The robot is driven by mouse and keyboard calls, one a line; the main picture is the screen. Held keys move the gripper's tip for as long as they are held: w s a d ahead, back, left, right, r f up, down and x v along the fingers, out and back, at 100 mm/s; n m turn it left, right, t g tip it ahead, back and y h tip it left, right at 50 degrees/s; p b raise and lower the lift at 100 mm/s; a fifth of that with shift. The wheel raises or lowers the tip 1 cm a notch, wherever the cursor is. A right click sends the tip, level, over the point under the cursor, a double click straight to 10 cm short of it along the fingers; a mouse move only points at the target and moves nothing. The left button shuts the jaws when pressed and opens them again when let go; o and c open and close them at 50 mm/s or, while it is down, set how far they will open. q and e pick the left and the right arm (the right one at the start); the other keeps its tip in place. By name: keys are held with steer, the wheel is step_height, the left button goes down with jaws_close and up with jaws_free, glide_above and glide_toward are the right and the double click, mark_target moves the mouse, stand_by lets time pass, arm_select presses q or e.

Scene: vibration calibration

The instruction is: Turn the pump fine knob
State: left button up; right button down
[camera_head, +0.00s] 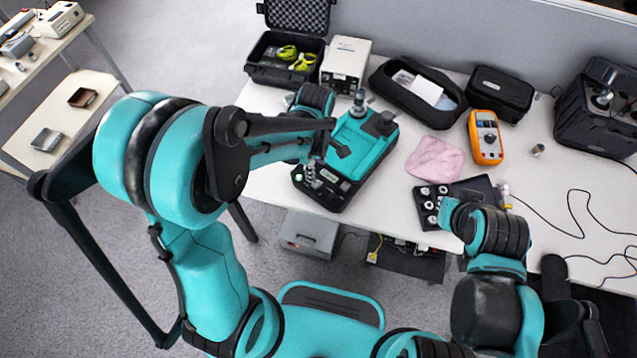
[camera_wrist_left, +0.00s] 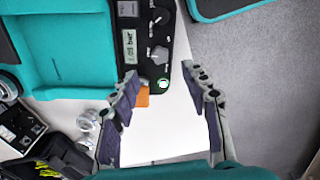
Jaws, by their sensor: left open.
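The pump unit (camera_head: 361,148), a black box with a teal top, stands near the table's left front edge. In the left wrist view its black control panel (camera_wrist_left: 130,66) shows a grey pointer knob (camera_wrist_left: 159,54), a dark knob (camera_wrist_left: 160,17) above it and a lit round button (camera_wrist_left: 163,85) at the corner. I cannot read which knob is the fine one. My right gripper's fingers are not discernible.
A yellow multimeter (camera_head: 486,137), a pink cloth (camera_head: 434,159) and an open black case (camera_head: 443,117) lie right of the pump. A white box (camera_head: 345,60) and an open black toolbox (camera_head: 262,72) stand behind it. A tray of round parts (camera_head: 420,190) is near my right arm.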

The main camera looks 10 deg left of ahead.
mark_target(317, 183)
arm_select(q)
step_height(317, 183, down, 8)
steer(key=b, duration=0.3)
steer(key=shift+r, duration=0.1)
jaws_close()
